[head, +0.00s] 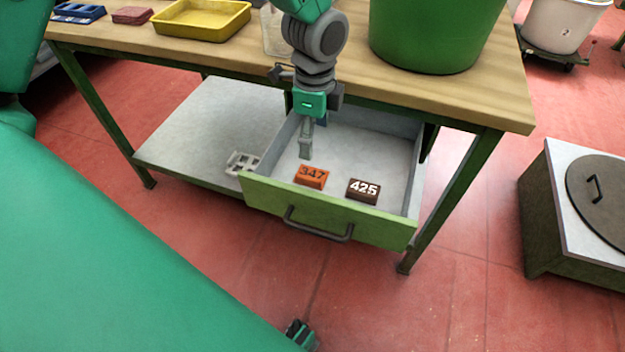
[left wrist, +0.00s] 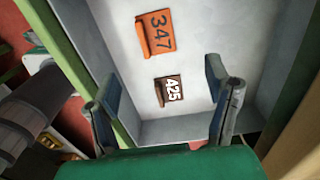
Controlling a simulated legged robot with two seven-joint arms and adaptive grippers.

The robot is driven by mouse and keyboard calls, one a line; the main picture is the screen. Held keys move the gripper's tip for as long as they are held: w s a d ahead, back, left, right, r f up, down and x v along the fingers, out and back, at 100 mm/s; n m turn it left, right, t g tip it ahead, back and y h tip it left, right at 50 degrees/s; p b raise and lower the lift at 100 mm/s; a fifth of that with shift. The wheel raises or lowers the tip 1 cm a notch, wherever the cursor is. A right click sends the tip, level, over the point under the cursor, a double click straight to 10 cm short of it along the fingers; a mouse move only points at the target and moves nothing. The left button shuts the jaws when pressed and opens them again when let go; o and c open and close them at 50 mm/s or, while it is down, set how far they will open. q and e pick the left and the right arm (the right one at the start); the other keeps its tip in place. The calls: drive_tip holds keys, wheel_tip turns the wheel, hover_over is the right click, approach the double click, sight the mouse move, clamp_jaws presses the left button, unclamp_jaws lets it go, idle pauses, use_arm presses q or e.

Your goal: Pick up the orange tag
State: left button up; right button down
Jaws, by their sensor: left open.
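The orange tag (head: 311,177), marked 347, lies flat in the open drawer (head: 270,196) near its front, left of a dark brown tag (head: 363,190) marked 425. My left gripper (head: 312,140) hangs inside the drawer area, above and behind the orange tag, apart from it. In the left wrist view its two fingers are spread with nothing between them in grasp. There the orange tag (left wrist: 158,33) lies beyond the fingertips, toward the top, and the brown tag (left wrist: 171,91) appears between the fingers.
The drawer hangs under a wooden workbench (head: 480,97). On the bench stand a large green bin (head: 430,30) and a yellow tray (head: 200,20). A pale slotted block (head: 243,163) sits on the lower shelf (head: 205,130). The drawer floor around the tags is mostly bare.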

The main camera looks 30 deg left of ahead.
use_arm(q)
drive_tip(key=b, duration=0.1)
hover_over(310, 175)
drive_tip(key=f, duration=0.5)
drive_tip(key=shift+w+f, duration=0.25)
drive_tip(key=shift+f, duration=0.15)
drive_tip(key=shift+a+f, duration=0.15)
drive_tip(key=shift+f, duration=0.05)
drive_tip(key=shift+s+a+f, duration=0.1)
drive_tip(key=shift+f, duration=0.15)
drive_tip(key=f, duration=0.1)
drive_tip(key=d+f+b, duration=0.1)
drive_tip(key=f, duration=0.1)
drive_tip(key=f+b, duration=0.1)
drive_tip(key=shift+s+d+f, duration=0.1)
drive_tip(key=shift+d+f, duration=0.1)
drive_tip(key=shift+d, duration=0.05)
drive_tip(key=shift+a, duration=0.2)
drive_tip(key=shift+c, duration=0.5)
drive_tip(key=shift+a, duration=0.25)
drive_tip(key=c, duration=1)
use_arm(e)
drive_tip(key=f, duration=0.3)
drive_tip(key=shift+a+f, duration=0.1)
drive_tip(key=shift+a, duration=0.2)
